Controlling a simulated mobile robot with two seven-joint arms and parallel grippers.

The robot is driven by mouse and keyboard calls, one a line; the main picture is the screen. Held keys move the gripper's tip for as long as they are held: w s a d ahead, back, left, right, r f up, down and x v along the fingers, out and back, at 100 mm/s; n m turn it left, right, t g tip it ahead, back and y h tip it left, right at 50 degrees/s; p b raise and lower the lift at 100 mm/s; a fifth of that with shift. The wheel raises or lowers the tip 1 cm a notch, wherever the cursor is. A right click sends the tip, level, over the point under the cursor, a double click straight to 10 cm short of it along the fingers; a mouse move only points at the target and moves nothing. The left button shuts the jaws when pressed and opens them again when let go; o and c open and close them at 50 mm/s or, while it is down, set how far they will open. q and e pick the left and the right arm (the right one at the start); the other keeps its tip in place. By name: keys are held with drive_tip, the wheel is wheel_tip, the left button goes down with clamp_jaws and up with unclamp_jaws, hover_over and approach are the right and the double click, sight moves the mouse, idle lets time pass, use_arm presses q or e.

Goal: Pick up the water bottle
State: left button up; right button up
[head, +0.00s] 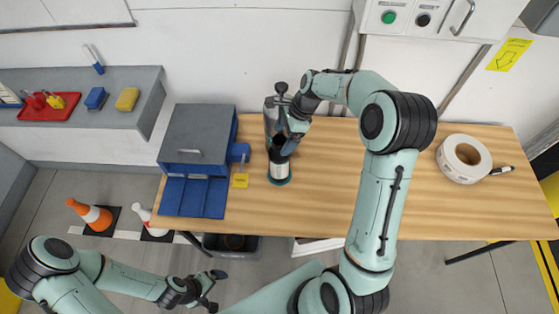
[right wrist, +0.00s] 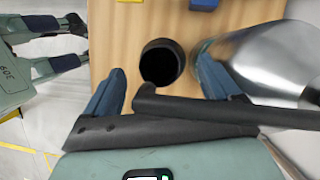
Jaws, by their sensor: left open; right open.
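The water bottle (head: 279,171) stands upright on the wooden table, with a dark top, a pale middle band and a teal base. In the right wrist view its round black top (right wrist: 161,63) shows beyond my fingers. My right gripper (head: 286,138) is open at the bottle's upper part. In the right wrist view its blue fingers (right wrist: 160,88) are spread to either side of the black top; I cannot tell whether they touch it. My left gripper (head: 209,288) is open and empty, low in front of the table, away from the bottle.
A shiny metal vessel (head: 270,115) stands just behind the bottle, close to my right gripper; it also shows in the right wrist view (right wrist: 280,62). A grey-blue box (head: 198,140) with a yellow tag is left of the bottle. A tape roll (head: 463,158) lies right; the table between is clear.

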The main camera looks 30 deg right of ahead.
sight(280, 142)
drive_tip(key=shift+x, duration=1.55)
clamp_jaws()
drive_tip(key=shift+d+r, duration=0.1)
drive_tip(key=shift+r, duration=0.05)
